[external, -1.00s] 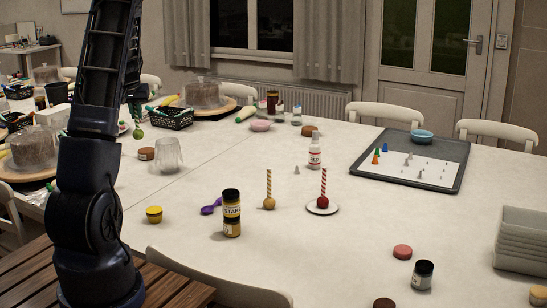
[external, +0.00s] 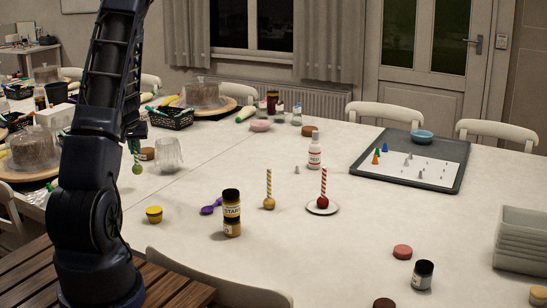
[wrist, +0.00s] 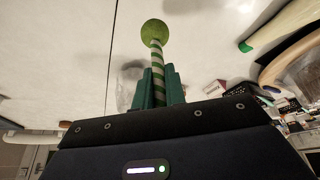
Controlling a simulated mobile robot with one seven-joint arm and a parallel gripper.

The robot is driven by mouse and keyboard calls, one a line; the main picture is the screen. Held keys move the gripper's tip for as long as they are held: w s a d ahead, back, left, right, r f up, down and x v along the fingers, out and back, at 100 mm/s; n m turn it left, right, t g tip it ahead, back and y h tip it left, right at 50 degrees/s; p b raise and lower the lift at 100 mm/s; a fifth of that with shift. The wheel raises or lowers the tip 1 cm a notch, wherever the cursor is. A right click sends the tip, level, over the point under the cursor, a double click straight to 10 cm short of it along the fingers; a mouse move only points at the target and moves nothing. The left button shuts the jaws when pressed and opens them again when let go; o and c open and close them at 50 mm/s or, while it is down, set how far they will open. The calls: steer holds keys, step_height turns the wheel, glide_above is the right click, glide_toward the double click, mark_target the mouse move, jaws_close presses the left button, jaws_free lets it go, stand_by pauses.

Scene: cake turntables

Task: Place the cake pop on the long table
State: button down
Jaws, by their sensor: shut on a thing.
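The cake pop (external: 137,169) has a green ball and a green-and-white striped stick. My gripper (external: 134,145) is shut on its stick, with the ball hanging downward. In the wrist view the cake pop (wrist: 154,32) sticks out from between the green fingers of my gripper (wrist: 159,88). The ball appears above the pale long table (external: 400,240); I cannot tell how large the gap is. Part of my gripper is hidden by my arm in the external view.
A clear upturned cup (external: 168,153) and a brown-lidded jar (external: 147,153) are near the cake pop. Bare table lies between.

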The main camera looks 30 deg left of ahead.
mark_target(136, 160)
steer(key=shift+f, duration=3.35)
steer(key=shift+f, duration=0.1)
steer(key=c, duration=1.5)
jaws_free()
steer(key=shift+o, duration=0.2)
steer(key=v, duration=1.2)
